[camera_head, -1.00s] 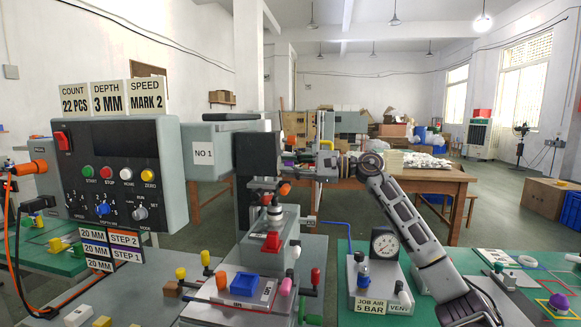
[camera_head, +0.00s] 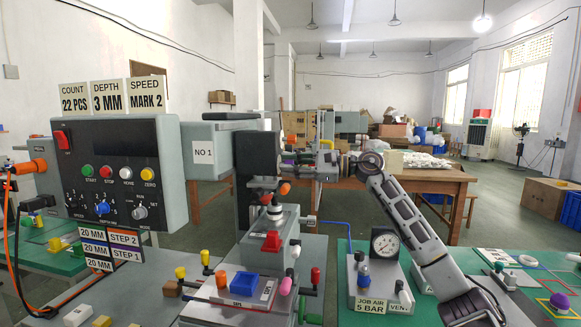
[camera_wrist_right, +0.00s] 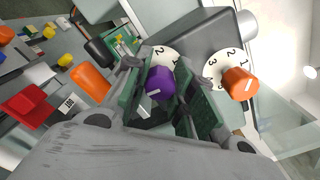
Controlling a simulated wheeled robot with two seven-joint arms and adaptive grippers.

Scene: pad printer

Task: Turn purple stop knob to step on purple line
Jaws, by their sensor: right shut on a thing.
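The purple stop knob (camera_wrist_right: 160,83) sits in front of a white dial (camera_wrist_right: 164,53) in the right wrist view. The digits 2 and 1 show on the dial; the rest is hidden by the knob and fingers. A pale pointer mark on the knob faces toward the lower left of that view. My right gripper (camera_wrist_right: 165,100) is shut on the knob, its green-lined fingers on either side. In the head view my right gripper (camera_head: 300,166) is at the printer's right side, where the knob is mostly hidden. My left gripper is not in view.
An orange knob (camera_wrist_right: 240,83) with its own numbered dial is just right of my fingers in the wrist view. The control box (camera_head: 120,172) stands at left, with step cards (camera_head: 125,239) below it. A gauge block (camera_head: 372,275) stands below my right arm.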

